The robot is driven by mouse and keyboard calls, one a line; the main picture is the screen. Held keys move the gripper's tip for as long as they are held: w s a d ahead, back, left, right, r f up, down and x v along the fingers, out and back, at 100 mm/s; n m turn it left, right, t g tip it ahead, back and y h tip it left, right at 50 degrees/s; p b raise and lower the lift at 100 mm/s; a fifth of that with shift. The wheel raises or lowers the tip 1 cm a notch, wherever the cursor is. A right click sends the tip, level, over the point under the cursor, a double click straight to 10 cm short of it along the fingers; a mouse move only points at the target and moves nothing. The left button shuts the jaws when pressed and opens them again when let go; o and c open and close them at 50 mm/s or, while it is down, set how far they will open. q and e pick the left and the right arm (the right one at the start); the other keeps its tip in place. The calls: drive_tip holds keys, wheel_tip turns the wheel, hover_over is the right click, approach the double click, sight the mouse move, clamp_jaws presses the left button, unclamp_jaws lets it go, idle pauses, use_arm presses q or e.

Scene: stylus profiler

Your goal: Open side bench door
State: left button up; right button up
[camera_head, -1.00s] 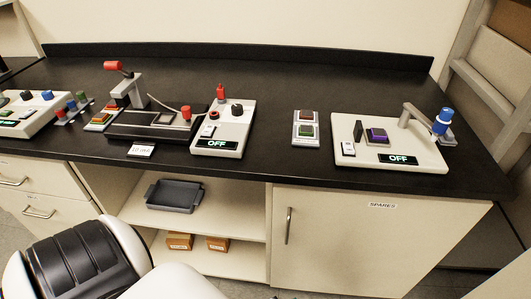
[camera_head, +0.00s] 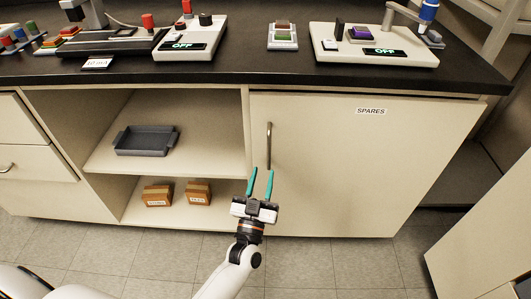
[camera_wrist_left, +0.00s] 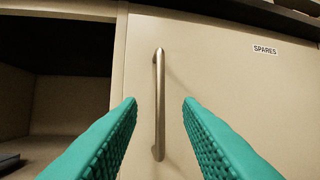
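The bench door (camera_head: 350,175) is a flat beige panel labelled SPARES, and it is shut. Its vertical metal handle (camera_head: 268,146) is near the door's left edge. My left gripper (camera_head: 261,172) is open, with teal fingers pointing up toward the handle's lower end. In the left wrist view the handle (camera_wrist_left: 160,105) stands between the two spread fingers (camera_wrist_left: 160,108), and neither finger appears to touch it. The door's label also shows there. My right gripper is not in view.
Left of the door is an open shelf with a grey tray (camera_head: 147,140) above and two small brown boxes (camera_head: 157,195) below. The black benchtop (camera_head: 255,66) carries instruments. A beige panel (camera_head: 485,230) stands at the lower right; tiled floor lies clear before the door.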

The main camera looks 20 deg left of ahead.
sight(268, 152)
use_arm(q)
drive_tip(key=x, duration=0.8)
drive_tip(key=shift+w+b, duration=0.25)
drive_tip(key=shift+b, duration=0.05)
clamp_jaws()
